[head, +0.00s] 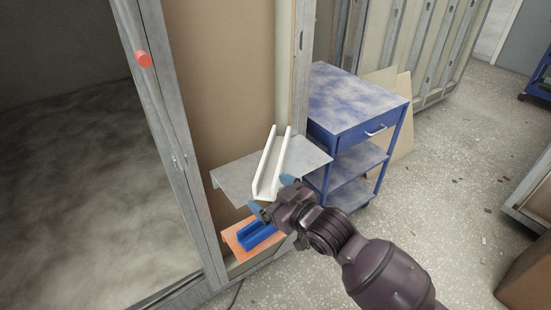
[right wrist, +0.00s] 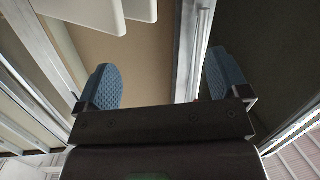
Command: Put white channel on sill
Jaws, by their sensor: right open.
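The white channel (head: 266,175) is a long U-shaped piece, open side up in the head view. It shows over the grey metal sill (head: 235,177), with its near end at the sill's front edge and its far end in front of the wall stud. I cannot tell whether it lies flat or tilts. My right gripper (head: 273,195) is open at the channel's near end, with nothing between its blue fingertips. In the right wrist view the open fingers (right wrist: 161,82) are empty, and white flanges of the channel (right wrist: 92,12) show beyond them at the top. My left gripper is out of view.
Below the sill is an orange board (head: 233,238) with a blue block (head: 256,236) on it. A blue cart (head: 345,105) stands just right of the sill. A metal stud with a red knob (head: 143,59) stands at left. Open speckled floor lies at right.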

